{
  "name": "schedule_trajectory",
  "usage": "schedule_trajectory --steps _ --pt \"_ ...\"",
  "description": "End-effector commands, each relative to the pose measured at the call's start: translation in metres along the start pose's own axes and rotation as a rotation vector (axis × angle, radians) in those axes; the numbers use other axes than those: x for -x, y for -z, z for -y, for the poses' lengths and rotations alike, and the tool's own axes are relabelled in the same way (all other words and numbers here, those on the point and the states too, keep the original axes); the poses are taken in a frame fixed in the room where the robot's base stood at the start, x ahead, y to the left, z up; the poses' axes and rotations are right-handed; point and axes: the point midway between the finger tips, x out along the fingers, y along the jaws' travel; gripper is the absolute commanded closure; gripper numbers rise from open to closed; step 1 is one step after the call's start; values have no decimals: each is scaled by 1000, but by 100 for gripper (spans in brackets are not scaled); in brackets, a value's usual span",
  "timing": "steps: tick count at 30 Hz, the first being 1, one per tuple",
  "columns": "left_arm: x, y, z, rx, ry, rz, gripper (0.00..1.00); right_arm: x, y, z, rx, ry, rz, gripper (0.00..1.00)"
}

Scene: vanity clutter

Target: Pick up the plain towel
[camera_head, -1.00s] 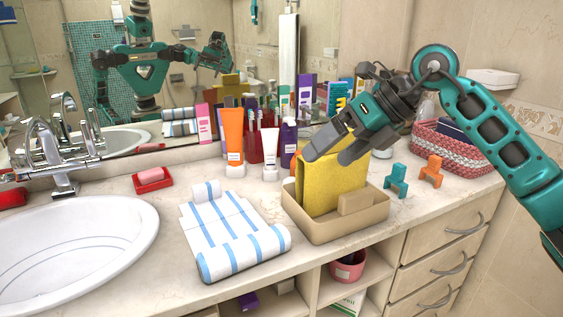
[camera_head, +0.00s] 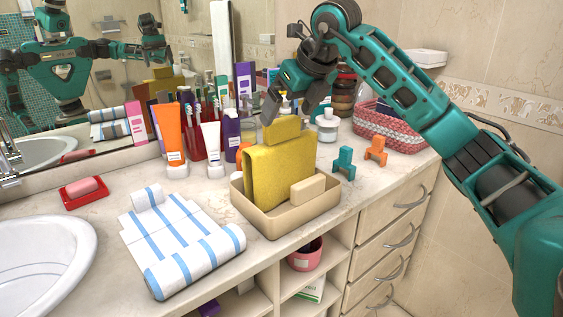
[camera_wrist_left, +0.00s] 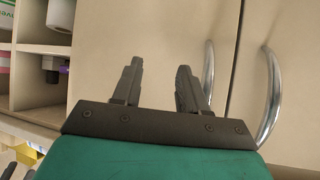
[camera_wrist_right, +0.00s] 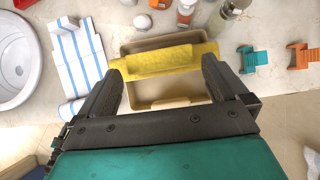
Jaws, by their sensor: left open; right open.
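The plain towel is the yellow one (camera_head: 280,172). My right gripper (camera_head: 288,112) is open above and behind the towel in the head view. In the right wrist view the towel (camera_wrist_right: 165,62) spans the space between my two open fingers (camera_wrist_right: 160,85); I cannot tell the exact height gap. My left gripper (camera_wrist_left: 158,75) is open and empty in front of cabinet doors, and is outside the head view.
A small beige block (camera_head: 308,190) sits in the tray's front. A blue-striped white towel (camera_head: 180,240) lies left of it. Tubes and bottles (camera_head: 212,140) stand behind. Teal (camera_head: 343,162) and orange (camera_head: 376,150) pieces and a woven basket (camera_head: 390,128) are to the right.

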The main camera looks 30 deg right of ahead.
Motion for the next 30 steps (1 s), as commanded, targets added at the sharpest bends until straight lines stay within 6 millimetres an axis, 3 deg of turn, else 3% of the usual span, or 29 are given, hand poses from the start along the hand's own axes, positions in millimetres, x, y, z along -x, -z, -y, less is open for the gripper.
schedule_trajectory --steps 9,18,30 --pt "1 2 0 0 1 -1 57 -44 0 0 0 -2 -3 0" --pt "1 2 1 0 2 -1 57 -48 -1 0 1 -2 0 1" --pt "1 3 1 0 2 -2 57 -48 -1 0 1 -2 -1 39"
